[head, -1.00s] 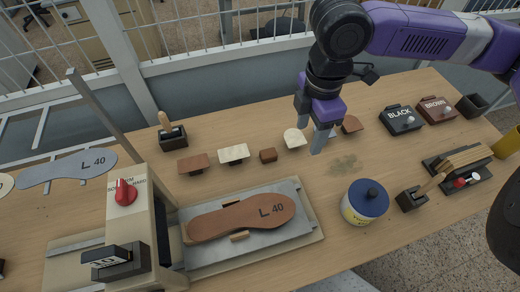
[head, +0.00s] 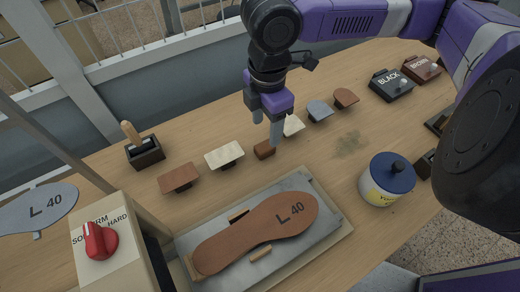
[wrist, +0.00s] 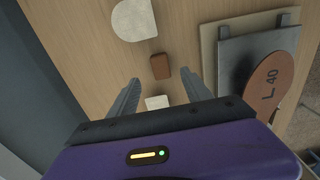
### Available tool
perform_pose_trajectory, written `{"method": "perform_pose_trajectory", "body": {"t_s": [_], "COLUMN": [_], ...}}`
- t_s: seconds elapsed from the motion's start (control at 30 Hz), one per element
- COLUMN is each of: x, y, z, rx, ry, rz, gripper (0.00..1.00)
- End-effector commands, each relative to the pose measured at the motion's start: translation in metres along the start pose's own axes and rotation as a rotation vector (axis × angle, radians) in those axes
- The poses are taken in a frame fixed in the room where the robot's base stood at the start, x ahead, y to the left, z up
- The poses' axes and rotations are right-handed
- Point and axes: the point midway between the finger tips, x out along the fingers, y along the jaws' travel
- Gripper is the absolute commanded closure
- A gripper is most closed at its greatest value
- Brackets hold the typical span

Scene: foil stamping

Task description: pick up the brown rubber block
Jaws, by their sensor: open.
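The brown rubber block (head: 263,151) is a small reddish-brown piece lying on the table, in the row of stamp pieces behind the metal plate. In the wrist view the block (wrist: 160,66) appears between and slightly beyond the two open fingertips (wrist: 160,77). The gripper is empty. The exact height of the fingertips above the block is hard to tell.
The plate with the brown insole (head: 258,233) lies in front.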

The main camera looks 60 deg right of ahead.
Motion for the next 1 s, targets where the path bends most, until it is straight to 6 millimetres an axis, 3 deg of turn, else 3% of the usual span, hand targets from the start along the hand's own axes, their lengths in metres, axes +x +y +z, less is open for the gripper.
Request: {"method": "perform_pose_trajectory", "body": {"t_s": [0.53, 0.83, 0.87, 1.0], "x": [0.064, 0.070, 0.070, 0.070], "y": [-0.001, -0.001, -0.001, -0.001], "z": [-0.003, -0.003, -0.003, -0.003], "rx": [0.000, -0.001, -0.001, -0.001], "ry": [0.001, 0.000, 0.000, 0.000], "rz": [-0.003, -0.001, -0.001, -0.001], "gripper": [0.43, 0.43, 0.45, 0.72]}}
